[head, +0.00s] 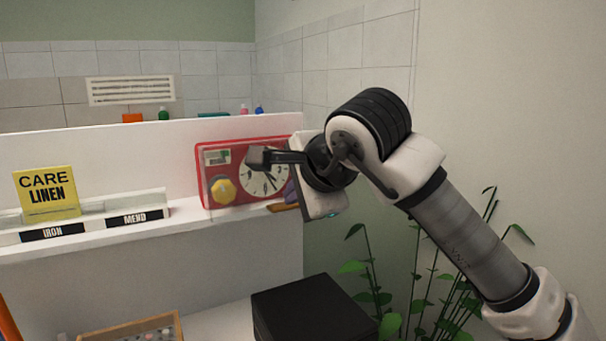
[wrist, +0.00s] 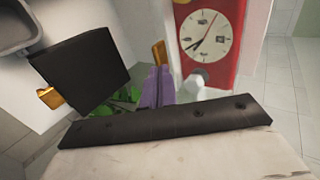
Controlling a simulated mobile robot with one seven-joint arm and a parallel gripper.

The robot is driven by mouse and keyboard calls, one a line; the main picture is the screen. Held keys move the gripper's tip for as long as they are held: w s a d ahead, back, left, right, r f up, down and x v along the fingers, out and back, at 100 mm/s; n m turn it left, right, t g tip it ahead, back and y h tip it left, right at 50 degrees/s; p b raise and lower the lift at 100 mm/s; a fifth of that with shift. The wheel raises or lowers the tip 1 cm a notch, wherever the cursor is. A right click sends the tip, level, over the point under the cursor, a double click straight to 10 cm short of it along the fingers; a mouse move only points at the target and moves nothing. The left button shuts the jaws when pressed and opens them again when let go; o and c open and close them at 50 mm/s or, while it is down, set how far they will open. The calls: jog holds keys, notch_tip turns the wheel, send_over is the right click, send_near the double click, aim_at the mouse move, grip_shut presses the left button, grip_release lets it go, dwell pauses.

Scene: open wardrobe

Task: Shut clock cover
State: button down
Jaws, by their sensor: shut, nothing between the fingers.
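A red clock (head: 231,202) with a white dial stands on the white ledge in the head view. The dial shows at the upper right of the wrist view, on the red clock face (wrist: 225,73). A clear cover is hard to make out, and I cannot tell its angle. My gripper (head: 258,157) is shut and empty, in front of the dial's upper left in the head view. I cannot tell whether it touches the clock. My arm hides the clock's right end.
A purple item (wrist: 155,90) is beside the clock. A yellow CARE LINEN card (head: 47,193) and a clear tray labelled IRON and MEND (head: 137,218) are left on the ledge. A black box (head: 310,312) stands below. Green plants (head: 440,285) are at the right.

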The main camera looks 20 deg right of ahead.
aim_at(273, 202)
jog(key=w, duration=0.2)
jog(key=w+f+p, duration=0.1)
jog(key=w, duration=0.1)
jog(key=w+f+p, duration=0.1)
jog(key=w, duration=0.1)
jog(key=shift+w+a+f, duration=0.1)
jog(key=shift+w+a, duration=0.05)
jog(key=f+b, duration=0.1)
jog(key=b, duration=0.3)
jog(key=shift+w+f+t, duration=0.25)
jog(key=shift+f+t, duration=0.1)
jog(key=shift+t, duration=0.05)
jog(key=b, duration=0.1)
jog(key=t+b, duration=0.1)
jog(key=b, duration=0.1)
jog(key=shift+w+f, duration=0.2)
jog(key=shift+w, duration=0.15)
jog(key=shift+r, duration=0.2)
jog(key=shift+f, duration=0.1)
